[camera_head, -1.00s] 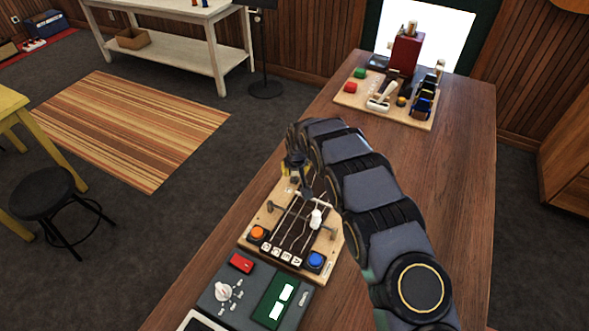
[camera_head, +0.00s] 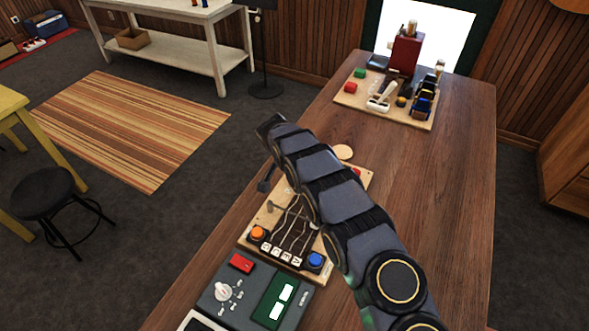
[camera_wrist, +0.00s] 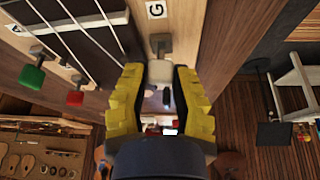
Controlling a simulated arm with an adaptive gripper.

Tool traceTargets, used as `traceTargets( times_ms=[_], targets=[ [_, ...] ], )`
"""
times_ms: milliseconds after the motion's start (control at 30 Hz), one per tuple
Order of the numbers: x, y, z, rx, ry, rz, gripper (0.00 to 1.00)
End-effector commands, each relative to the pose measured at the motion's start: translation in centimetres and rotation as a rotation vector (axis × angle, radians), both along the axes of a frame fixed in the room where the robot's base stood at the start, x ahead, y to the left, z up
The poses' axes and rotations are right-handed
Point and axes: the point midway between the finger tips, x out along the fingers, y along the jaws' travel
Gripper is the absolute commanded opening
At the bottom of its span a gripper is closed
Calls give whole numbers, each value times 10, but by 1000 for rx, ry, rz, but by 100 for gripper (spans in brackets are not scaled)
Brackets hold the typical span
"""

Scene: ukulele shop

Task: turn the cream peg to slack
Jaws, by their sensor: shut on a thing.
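In the wrist view, the cream peg (camera_wrist: 160,73) sits on a short metal post at the board's edge, near a letter G label. My gripper (camera_wrist: 160,82) has its yellow fingers on both sides of the peg and is shut on it. A green peg (camera_wrist: 32,76) and a red peg (camera_wrist: 75,97) stand to the left, apart from my fingers. In the head view, the stringed wooden board (camera_head: 252,243) lies on the table, partly covered by my arm. The cream peg and the fingers cannot be made out there.
The board carries an orange button (camera_head: 257,233) and a blue button (camera_head: 315,261). A grey box (camera_head: 212,300) with a white knob and a red switch stands in front of it. Another wooden board (camera_head: 350,100) with items stands at the far end.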

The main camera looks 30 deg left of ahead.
Motion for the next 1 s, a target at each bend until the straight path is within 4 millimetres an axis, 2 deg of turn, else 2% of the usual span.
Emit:
traceTargets(
  times_ms=[300, 733, 767, 800, 833, 1000],
  targets=[
    [-2, 1, -1, 1, 4, -84, 0],
    [-2, 1, -1, 1, 5, -92, 0],
    [-2, 1, -2, 1, 5, -92, 30],
    [-2, 1, -1, 1, 5, -93, 47],
    [-2, 1, -1, 1, 5, -93, 57],
    [-1, 0, -1, 1, 3, -93, 57]
  ],
)
